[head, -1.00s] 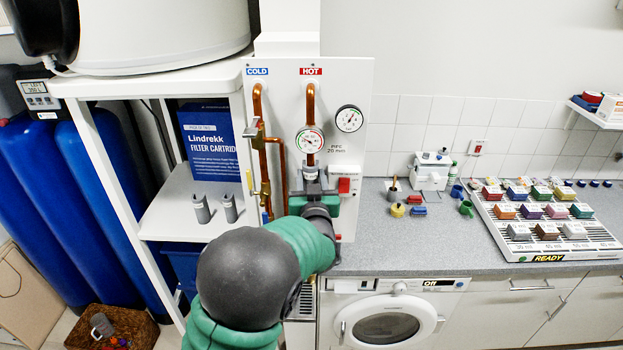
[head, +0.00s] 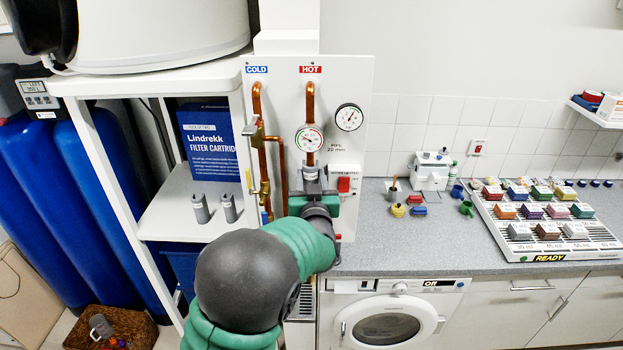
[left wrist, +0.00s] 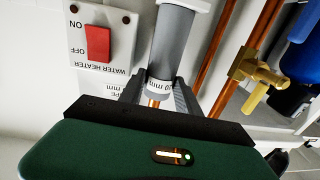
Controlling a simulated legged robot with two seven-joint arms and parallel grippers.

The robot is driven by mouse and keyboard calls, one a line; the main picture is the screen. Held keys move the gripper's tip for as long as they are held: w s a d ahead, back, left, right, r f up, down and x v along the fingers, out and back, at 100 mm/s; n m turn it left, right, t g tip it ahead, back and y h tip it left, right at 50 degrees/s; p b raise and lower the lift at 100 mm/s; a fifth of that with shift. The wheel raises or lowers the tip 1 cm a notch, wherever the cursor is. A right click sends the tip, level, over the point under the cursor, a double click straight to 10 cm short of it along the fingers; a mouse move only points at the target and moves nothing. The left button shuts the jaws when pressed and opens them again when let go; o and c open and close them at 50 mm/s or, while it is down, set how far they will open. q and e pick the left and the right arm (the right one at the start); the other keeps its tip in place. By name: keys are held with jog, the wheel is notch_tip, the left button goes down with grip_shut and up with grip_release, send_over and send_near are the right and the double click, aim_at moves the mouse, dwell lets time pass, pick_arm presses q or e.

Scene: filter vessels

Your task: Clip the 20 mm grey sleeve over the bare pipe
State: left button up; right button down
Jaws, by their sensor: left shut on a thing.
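The copper hot pipe (head: 310,100) runs down the white panel beneath the HOT label, past a round gauge. My left gripper (head: 312,190) is at the lower part of this pipe, shut on a grey sleeve. In the left wrist view the grey sleeve (left wrist: 173,45) lies between the two dark fingers (left wrist: 155,92), with a white band marked in mm. A short bit of copper (left wrist: 153,102) shows just past the banded end, in line with the sleeve. Whether the sleeve is around the pipe or only against it, I cannot tell. My right gripper is not in view.
A red water heater switch (left wrist: 98,43) and a brass valve (left wrist: 250,75) flank the sleeve. Two grey cylinders (head: 200,208) stand on the white shelf at left. A rack of coloured blocks (head: 548,251) is on the counter at right; the counter's front middle is clear.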

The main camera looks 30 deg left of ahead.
pick_arm(q)
jog(key=o, duration=1.4)
jog(key=b+v, duration=0.4)
jog(key=v, duration=1.3)
jog(key=d+f+m+g+h+b, duration=0.25)
jog(key=d+f+h, duration=0.25)
jog(key=f, duration=0.5)
jog(key=d+f+m+g+h+b, duration=0.1)
jog(key=d+f+m+h+b, duration=0.3)
jog(key=f, duration=0.6)
jog(key=s+f+g, duration=0.2)
jog(key=s+f, duration=0.2)
jog(key=s+f+g+h, duration=0.1)
jog(key=s+f+g, duration=0.2)
jog(key=s+f, duration=0.1)
jog(key=s+f+g, duration=0.3)
jog(key=s+f, duration=0.2)
jog(key=s, duration=0.1)
jog(key=shift+s+m+g+h, duration=0.2)
jog(key=shift+m+g+h, duration=0.05)
jog(key=shift+m+h, duration=0.1)
